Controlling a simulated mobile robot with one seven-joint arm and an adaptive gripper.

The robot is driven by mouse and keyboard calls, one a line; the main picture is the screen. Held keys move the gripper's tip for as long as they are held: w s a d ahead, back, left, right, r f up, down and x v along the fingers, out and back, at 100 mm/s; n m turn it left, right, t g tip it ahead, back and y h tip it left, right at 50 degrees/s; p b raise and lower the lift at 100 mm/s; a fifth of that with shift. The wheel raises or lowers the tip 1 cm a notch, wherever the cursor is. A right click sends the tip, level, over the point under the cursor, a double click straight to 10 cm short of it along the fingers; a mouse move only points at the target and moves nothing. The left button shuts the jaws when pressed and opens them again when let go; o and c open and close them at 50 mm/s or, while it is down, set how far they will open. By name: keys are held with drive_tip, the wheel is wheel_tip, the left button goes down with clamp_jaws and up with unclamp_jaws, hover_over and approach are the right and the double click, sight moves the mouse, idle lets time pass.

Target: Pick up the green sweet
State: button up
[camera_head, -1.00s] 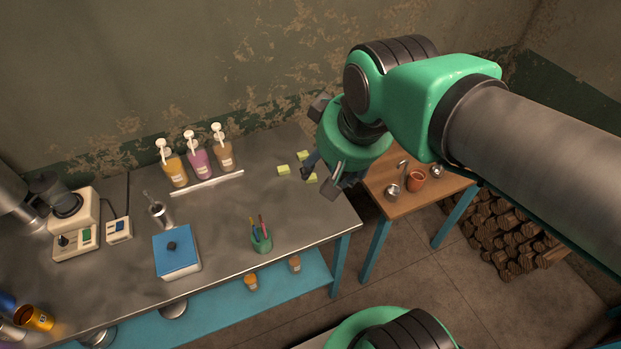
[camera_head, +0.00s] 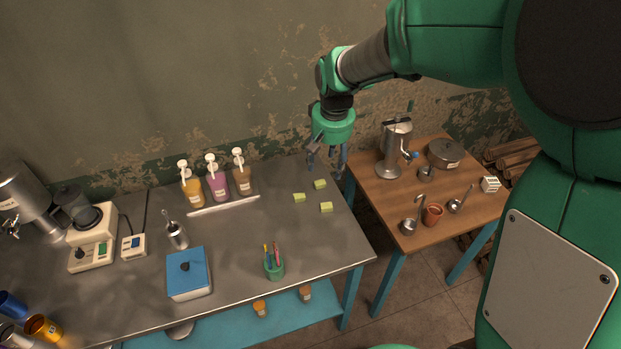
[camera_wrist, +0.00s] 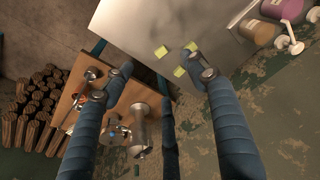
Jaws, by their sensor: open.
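Three small light-green sweets lie apart on the right part of the metal table: one to the left (camera_head: 299,198), one at the back (camera_head: 320,184) and one nearer the front (camera_head: 326,207). They also show in the wrist view, one (camera_wrist: 161,52) by itself and two near a finger (camera_wrist: 180,71). My gripper (camera_head: 327,168) is open and empty, high above the back right of the metal table, behind the sweets. Its blue fingers spread wide in the wrist view (camera_wrist: 165,85).
The metal table (camera_head: 225,232) bears pump bottles (camera_head: 217,186), a pen cup (camera_head: 274,267) and a blue box (camera_head: 187,272). A wooden table (camera_head: 385,205) at the right holds a juicer (camera_head: 393,152), a pot (camera_head: 444,154) and a clay cup (camera_head: 432,215). A gap separates the tables.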

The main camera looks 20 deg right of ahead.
drive_tip(key=g, duration=0.2)
hover_over(327, 206)
wheel_tip(327, 206, down, 17)
drive_tip(key=shift+m, duration=0.4)
drive_tip(key=shift+f+b, duration=0.4)
drive_tip(key=shift+f, duration=3.85)
drive_tip(key=shift+a+f+b, duration=0.1)
drive_tip(key=shift+f+b, duration=0.45)
drive_tip(key=shift+f, duration=2.05)
drive_tip(key=c, duration=1.3)
